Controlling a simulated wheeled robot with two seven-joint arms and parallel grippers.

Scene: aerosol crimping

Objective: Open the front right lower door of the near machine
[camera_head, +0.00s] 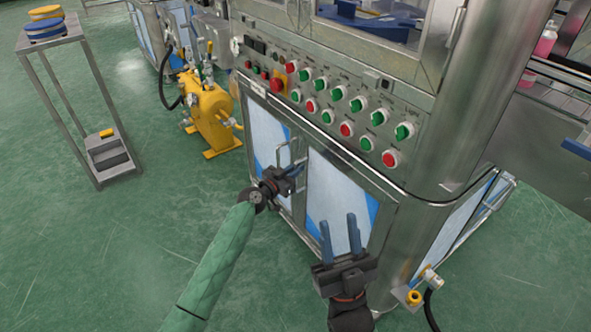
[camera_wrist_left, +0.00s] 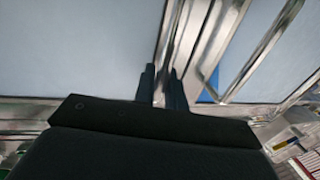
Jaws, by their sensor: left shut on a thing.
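The near machine (camera_head: 335,128) has two lower front doors with pale panels. The front right lower door (camera_head: 335,190) looks shut, flush with the frame. My left gripper (camera_head: 294,171) is at the seam between the two doors. In the left wrist view its two dark fingers (camera_wrist_left: 160,84) are shut on a thin metal bar, which appears to be the right door's handle; the gripper mostly hides it in the head view. A second bar handle (camera_head: 284,152) stands free beside it. My right gripper (camera_head: 339,224) is open and empty in front of the right door's panel.
A button panel (camera_head: 335,110) lies above the doors. A yellow tank (camera_head: 211,110) stands at left of the machine, and a metal stand (camera_head: 75,110) further left. A pipe fitting with a black hose (camera_head: 428,282) is at the lower right corner. Green floor is clear in front.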

